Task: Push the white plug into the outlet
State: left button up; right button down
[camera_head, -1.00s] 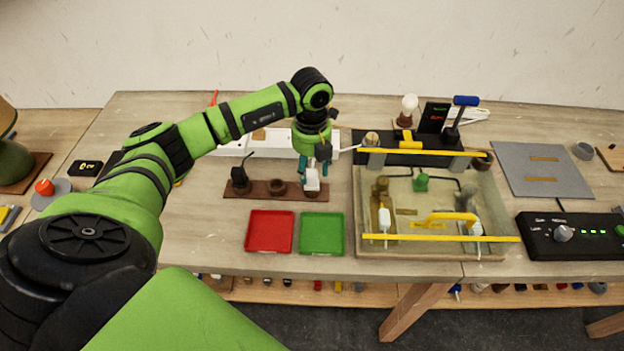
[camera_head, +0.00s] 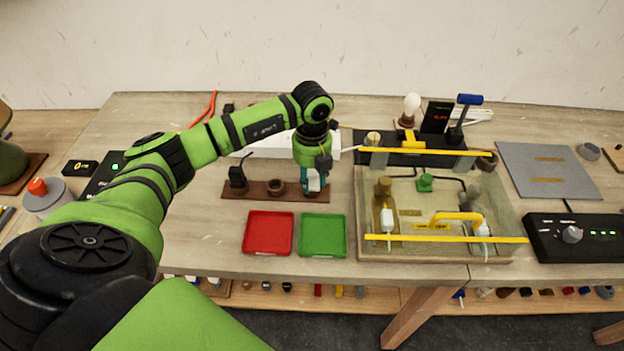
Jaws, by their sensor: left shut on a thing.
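My left gripper (camera_head: 314,182), with teal fingers, points down over the right end of a brown wooden board. It is shut on the white plug (camera_head: 314,184), which shows only as a small pale patch between the fingers. The brown board (camera_head: 250,190) carries round dark sockets: a black plug (camera_head: 237,176) stands at its left and an empty socket (camera_head: 276,187) is in the middle. The right-end position is mostly hidden under the gripper, so I cannot tell how deep the white plug sits. My right gripper is not in view.
A long white strip (camera_head: 262,148) lies behind the board. A red tray (camera_head: 268,233) and a green tray (camera_head: 322,235) lie in front. A clear-topped box with yellow bars (camera_head: 446,240) stands to the right. A bulb (camera_head: 412,104) is behind it.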

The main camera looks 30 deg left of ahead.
aim_at(312, 172)
pick_arm(q)
jog(key=shift+r+p, duration=1.7)
jog(key=shift+r, duration=0.8)
